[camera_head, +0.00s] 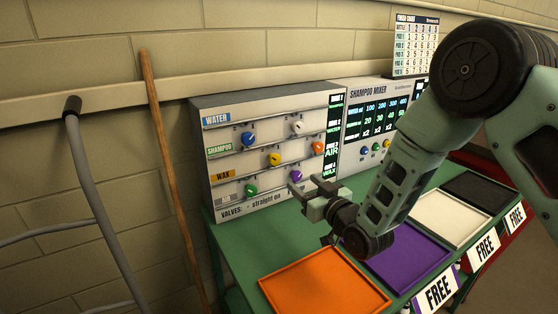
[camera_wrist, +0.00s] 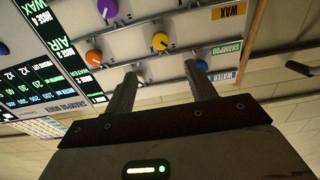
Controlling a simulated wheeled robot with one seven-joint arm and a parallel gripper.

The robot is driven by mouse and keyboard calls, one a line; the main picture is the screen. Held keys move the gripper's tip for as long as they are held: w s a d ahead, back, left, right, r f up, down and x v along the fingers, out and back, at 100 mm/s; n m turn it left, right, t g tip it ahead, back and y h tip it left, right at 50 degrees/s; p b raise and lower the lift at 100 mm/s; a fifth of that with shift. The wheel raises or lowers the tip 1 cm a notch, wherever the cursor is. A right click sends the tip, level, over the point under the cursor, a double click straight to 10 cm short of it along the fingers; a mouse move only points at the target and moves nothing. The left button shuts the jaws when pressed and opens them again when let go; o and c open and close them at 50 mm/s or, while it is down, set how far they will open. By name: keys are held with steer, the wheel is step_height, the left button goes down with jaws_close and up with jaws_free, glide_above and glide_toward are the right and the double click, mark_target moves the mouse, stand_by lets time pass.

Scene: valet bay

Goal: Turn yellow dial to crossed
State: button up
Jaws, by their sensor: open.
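The yellow dial (camera_head: 274,159) sits on a pipe line in the middle of the grey valve panel (camera_head: 230,203). Its exact pointer angle is too small to tell. In the wrist view, turned upside down, the yellow dial (camera_wrist: 160,41) shows beyond the fingertips, roughly midway between them. My gripper (camera_head: 306,190) is open and empty in front of the panel's lower right; its fingers also show in the wrist view (camera_wrist: 160,76). They appear apart from the dial. The "VALVES: straight on" legend is partly hidden behind my gripper.
Blue (camera_head: 248,139), white (camera_head: 297,127), orange (camera_head: 317,147), purple (camera_head: 296,176) and green (camera_head: 251,190) dials surround it. A shampoo mixer panel (camera_head: 368,92) stands to the right. Orange (camera_head: 326,283) and purple (camera_head: 411,255) trays lie on the green table below.

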mark_target(276, 160)
steer(key=p+x, duration=0.3)
steer(key=x, duration=1.1)
steer(key=shift+w+a, duration=0.15)
steer(key=c, duration=1)
